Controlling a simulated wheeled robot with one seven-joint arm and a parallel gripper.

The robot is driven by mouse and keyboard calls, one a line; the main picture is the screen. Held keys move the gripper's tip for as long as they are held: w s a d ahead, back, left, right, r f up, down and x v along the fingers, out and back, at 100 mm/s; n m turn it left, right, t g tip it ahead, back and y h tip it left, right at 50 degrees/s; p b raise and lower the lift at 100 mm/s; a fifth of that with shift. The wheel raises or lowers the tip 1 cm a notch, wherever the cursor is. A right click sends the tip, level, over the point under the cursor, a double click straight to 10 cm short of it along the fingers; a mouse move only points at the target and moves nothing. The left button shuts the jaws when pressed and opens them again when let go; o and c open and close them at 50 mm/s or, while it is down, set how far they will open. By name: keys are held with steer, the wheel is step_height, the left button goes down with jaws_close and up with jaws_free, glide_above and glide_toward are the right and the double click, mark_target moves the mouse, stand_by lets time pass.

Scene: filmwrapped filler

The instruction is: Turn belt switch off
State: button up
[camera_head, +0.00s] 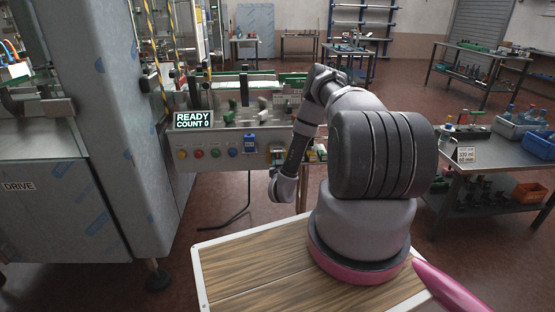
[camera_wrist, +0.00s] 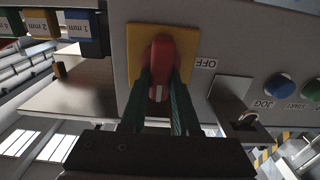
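The belt switch is a red rotary knob (camera_wrist: 160,62) on a yellow plate (camera_wrist: 134,72), mounted on the grey machine panel. An "OFF" label (camera_wrist: 206,63) is right of the plate in the wrist view. My gripper (camera_wrist: 162,82) reaches the switch with one dark green finger on each side of the red handle, whose pale mark shows between them. The fingers lie close along the handle; whether they press on it is unclear. In the head view my gripper (camera_head: 279,160) is at the right end of the panel and largely covers the switch.
The display (camera_head: 193,120) reads "READY COUNT 0". In the wrist view, a metal bracket (camera_wrist: 232,97) and blue button (camera_wrist: 278,86) are close right of the switch.

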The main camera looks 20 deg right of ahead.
jaws_close()
steer(key=n, duration=0.4)
steer(key=shift+a, duration=0.25)
steer(key=shift+w+a+f+n, duration=0.1)
steer(key=shift+f+n, duration=0.1)
steer(key=shift+n, duration=2.15)
steer(key=shift+s+a+f+n, duration=0.1)
steer(key=shift+f+n, duration=0.1)
steer(key=shift+n, duration=2.1)
steer(key=shift+w+a+f+n, duration=0.1)
steer(key=shift+f+n, duration=0.1)
steer(key=shift+n, duration=2.15)
steer(key=shift+d, duration=0.1)
